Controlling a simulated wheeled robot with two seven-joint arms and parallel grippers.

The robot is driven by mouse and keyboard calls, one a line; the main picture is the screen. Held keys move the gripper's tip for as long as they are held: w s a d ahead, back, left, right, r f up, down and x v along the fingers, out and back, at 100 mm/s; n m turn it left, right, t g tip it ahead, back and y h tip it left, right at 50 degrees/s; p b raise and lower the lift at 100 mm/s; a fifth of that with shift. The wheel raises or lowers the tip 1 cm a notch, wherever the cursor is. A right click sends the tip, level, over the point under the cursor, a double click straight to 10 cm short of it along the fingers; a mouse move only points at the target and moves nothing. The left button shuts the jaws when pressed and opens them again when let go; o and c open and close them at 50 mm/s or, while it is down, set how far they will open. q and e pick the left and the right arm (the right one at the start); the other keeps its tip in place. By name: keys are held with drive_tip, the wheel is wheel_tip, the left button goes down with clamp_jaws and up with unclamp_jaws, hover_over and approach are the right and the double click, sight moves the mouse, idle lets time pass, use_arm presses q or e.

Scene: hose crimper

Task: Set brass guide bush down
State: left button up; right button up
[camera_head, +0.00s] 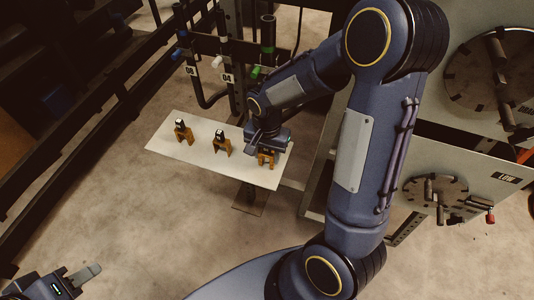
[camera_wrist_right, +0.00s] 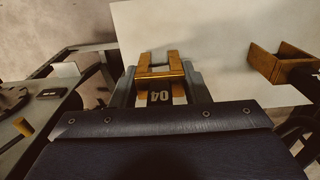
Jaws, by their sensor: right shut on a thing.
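The brass guide bush (camera_wrist_right: 158,74) shows in the right wrist view as an orange-brown forked block with an upside-down "04" label, between the fingers of my right gripper (camera_wrist_right: 160,88). In the head view my right gripper (camera_head: 266,150) is over the right end of a white shelf (camera_head: 200,128), with the brass bush (camera_head: 268,160) under it, partly hidden. I cannot tell whether its base touches the shelf.
Two similar brass pieces with dark tops, one in the middle (camera_head: 222,146) and one at the left (camera_head: 183,134), stand on the shelf. A hose rack (camera_head: 228,48) labelled 08 and 04 rises behind. A grey machine panel (camera_head: 470,165) with dials stands at right. Bare shelf lies between the pieces.

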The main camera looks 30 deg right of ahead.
drive_tip(key=shift+f, duration=0.25)
drive_tip(key=shift+f, duration=0.15)
drive_tip(key=o, duration=1)
